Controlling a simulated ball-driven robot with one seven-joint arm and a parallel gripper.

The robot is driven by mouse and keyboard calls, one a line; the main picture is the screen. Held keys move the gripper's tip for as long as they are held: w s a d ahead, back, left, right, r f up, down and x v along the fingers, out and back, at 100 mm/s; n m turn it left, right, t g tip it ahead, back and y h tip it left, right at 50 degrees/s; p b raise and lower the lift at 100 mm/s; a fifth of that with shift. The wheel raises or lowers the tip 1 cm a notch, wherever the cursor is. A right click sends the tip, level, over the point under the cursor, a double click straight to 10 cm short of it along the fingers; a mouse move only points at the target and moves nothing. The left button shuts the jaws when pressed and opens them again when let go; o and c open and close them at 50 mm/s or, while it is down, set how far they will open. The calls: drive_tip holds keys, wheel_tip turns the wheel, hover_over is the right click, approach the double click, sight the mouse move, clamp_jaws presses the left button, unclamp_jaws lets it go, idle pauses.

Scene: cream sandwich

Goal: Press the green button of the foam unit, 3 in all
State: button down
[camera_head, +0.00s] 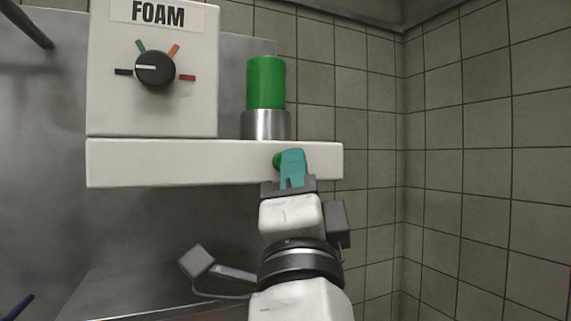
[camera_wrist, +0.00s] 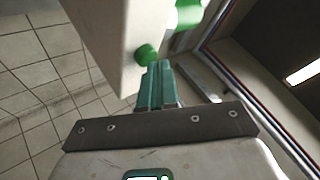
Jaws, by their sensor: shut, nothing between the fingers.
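The foam unit has a white panel (camera_head: 200,75) marked FOAM and a white ledge (camera_head: 180,162) below it. The green button (camera_head: 277,160) is on the front of the ledge, partly hidden behind my gripper (camera_head: 292,153). In the wrist view the green button (camera_wrist: 147,54) sticks out from the white ledge (camera_wrist: 110,35), just beyond the tips of my gripper (camera_wrist: 158,66). The teal fingers are shut together with nothing between them. I cannot tell whether the tips touch the button.
A green cylinder (camera_head: 265,83) in a metal collar (camera_head: 265,125) stands on the ledge above the button. A black dial (camera_head: 154,70) with coloured marks is on the panel. Tiled walls (camera_head: 460,150) are at the right. The space right of the ledge is clear.

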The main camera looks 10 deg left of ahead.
drive_tip(key=shift+w+a, duration=0.1)
drive_tip(key=shift+w, duration=0.05)
idle(0.3)
drive_tip(key=shift+s+d, duration=0.45)
drive_tip(key=shift+s, duration=0.3)
drive_tip(key=shift+s+d+p, duration=0.15)
drive_tip(key=shift+s+d, duration=0.55)
drive_tip(key=shift+s, duration=0.35)
drive_tip(key=shift+s+d+p, duration=0.15)
drive_tip(key=shift+s+d, duration=0.55)
drive_tip(key=shift+s, duration=0.3)
